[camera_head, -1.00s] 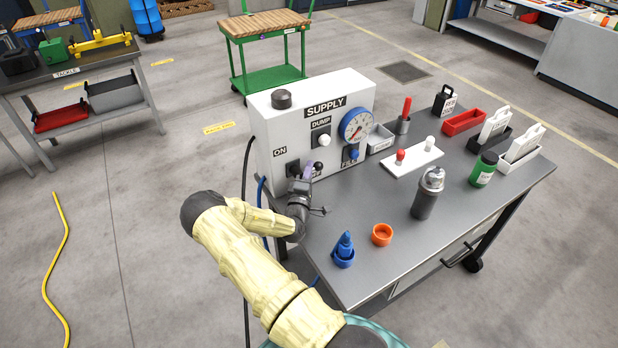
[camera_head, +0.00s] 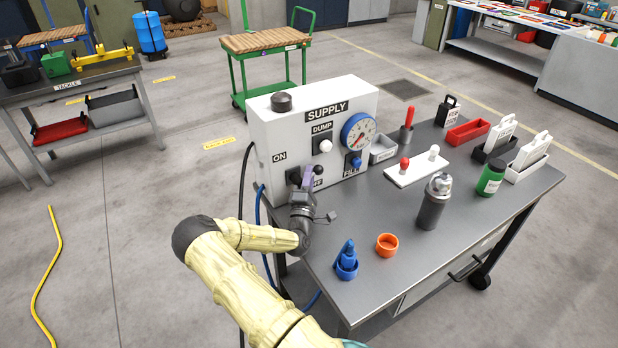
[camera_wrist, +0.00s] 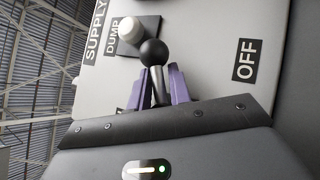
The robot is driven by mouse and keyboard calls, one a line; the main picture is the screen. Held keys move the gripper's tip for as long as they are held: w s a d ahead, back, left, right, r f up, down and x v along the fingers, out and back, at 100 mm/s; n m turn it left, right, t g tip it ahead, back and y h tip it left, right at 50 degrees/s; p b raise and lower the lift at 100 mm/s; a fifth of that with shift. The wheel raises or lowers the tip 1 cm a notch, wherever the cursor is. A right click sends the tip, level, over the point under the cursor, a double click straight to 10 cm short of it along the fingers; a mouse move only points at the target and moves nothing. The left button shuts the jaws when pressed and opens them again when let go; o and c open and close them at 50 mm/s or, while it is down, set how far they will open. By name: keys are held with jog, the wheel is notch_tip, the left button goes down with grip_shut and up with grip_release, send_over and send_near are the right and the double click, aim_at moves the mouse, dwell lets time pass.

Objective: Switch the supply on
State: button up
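The white supply box (camera_head: 265,135) stands on the grey table's left end. Its lever has a black ball knob (camera_head: 318,170), which lies toward the OFF label, right of the ON label (camera_head: 280,156). In the wrist view the black ball (camera_wrist: 153,52) and its silver rod (camera_wrist: 157,82) show between the two purple fingers of my gripper (camera_wrist: 160,88). In the head view my gripper (camera_head: 306,178) is at the lever, low on the box front. The fingers flank the rod closely; whether they press on it is unclear. The lever's base is mostly hidden by my gripper.
Close by on the box are the white DUMP knob (camera_head: 325,146), the gauge (camera_head: 360,133) and the blue FILL knob (camera_head: 356,162). A blue part (camera_head: 347,262), an orange ring (camera_head: 387,245) and a grey canister (camera_head: 434,203) stand at the table front. Hoses hang at the box's left.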

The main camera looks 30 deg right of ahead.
jog(key=shift+o, duration=1.1)
jog(key=b+v, duration=0.2)
jog(key=v, duration=0.5)
jog(key=shift+s+a+f, duration=0.1)
jog(key=shift+a+f, duration=0.05)
jog(key=shift+a, duration=0.05)
jog(key=shift+d+h, duration=0.15)
jog(key=shift+h, duration=0.15)
